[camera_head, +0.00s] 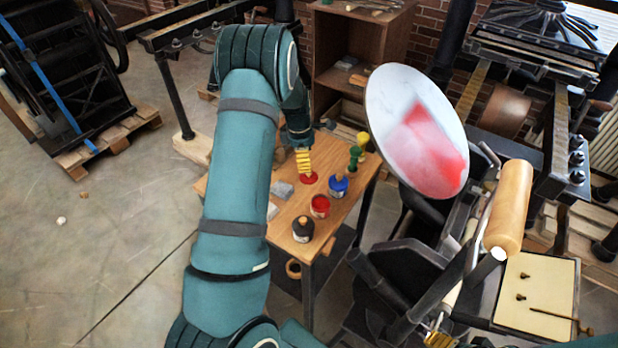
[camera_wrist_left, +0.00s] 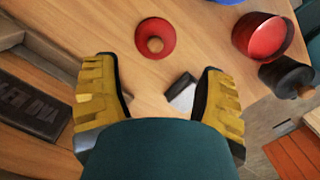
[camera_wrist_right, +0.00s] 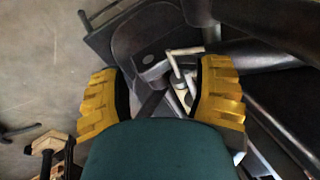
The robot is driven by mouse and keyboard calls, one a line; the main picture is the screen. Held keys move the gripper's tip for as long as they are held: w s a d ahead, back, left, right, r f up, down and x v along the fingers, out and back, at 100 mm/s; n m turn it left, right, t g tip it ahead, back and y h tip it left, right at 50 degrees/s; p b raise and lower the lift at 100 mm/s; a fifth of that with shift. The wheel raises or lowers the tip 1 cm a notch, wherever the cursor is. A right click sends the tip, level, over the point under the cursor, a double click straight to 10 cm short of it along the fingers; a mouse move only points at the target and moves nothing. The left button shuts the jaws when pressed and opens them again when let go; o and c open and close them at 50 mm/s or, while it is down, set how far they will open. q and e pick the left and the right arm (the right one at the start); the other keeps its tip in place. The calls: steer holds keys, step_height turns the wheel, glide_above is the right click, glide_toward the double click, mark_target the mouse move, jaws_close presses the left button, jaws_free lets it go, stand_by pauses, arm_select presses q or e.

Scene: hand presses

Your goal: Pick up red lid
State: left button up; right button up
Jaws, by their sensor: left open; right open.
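The red lid (camera_head: 309,178) lies on the wooden table (camera_head: 283,241), a flat red disc with a knob in its middle. In the left wrist view the red lid (camera_wrist_left: 155,38) lies ahead of the fingertips, with its round wooden-coloured knob uppermost. My left gripper (camera_head: 304,163) is open and points down close to the lid in the head view. In its wrist view the two yellow fingers (camera_wrist_left: 160,95) are wide apart with nothing between them. My right gripper (camera_head: 438,339) is low beside the press; its wrist view shows the fingers (camera_wrist_right: 163,100) open and empty.
A red pot (camera_head: 320,206), a black-capped pot (camera_head: 303,229) and a blue pot (camera_head: 338,185) stand on the table near the lid. Green-handled items (camera_head: 354,157) stand behind. The press with its round plate (camera_head: 416,130) and wooden roller (camera_head: 508,207) is to the right.

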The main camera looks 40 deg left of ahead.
mark_target(309, 174)
arm_select(q)
steer(key=f, duration=0.2)
steer(key=f+b, duration=0.1)
steer(key=f, duration=0.2)
steer(key=w+f, duration=0.1)
steer(key=f, duration=0.1)
steer(key=shift+d+f, duration=0.1)
steer(key=shift+f, duration=0.15)
jaws_close()
steer(key=shift+d, duration=0.1)
